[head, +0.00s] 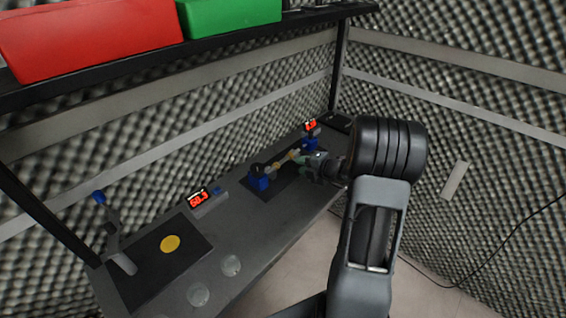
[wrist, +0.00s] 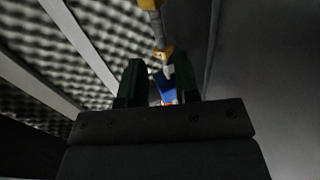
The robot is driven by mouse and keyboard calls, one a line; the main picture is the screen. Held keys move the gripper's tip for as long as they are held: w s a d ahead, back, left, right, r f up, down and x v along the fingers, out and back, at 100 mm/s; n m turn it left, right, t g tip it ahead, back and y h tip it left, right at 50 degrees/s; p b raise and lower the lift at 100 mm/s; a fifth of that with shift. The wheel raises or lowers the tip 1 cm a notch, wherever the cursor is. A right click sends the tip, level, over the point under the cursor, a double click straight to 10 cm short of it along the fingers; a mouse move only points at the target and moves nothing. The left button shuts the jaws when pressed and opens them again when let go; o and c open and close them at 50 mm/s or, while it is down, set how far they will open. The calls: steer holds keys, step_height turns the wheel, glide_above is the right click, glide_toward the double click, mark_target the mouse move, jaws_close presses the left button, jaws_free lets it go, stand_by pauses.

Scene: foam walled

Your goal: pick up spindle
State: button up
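A slim grey rod with yellow parts, which looks like the spindle (head: 282,164), is at a blue stand (head: 260,178) on the bench in the head view. In the wrist view the spindle (wrist: 157,28) runs up from between the fingertips, its yellow end close to the right finger. My gripper (head: 304,160) is at the right end of the spindle. In the wrist view my gripper (wrist: 159,78) has its two dark green fingers apart, with a gap between them. Whether a finger touches the spindle cannot be told. A blue part (wrist: 165,88) shows between the fingers.
The grey bench (head: 225,215) runs along the foam wall. A shelf above carries red (head: 90,40) and green (head: 230,14) bins.

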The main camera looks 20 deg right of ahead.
mark_target(285, 161)
steer(key=shift+x, duration=4.5)
steer(key=shift+r, duration=0.15)
steer(key=shift+c, duration=0.2)
jaws_close()
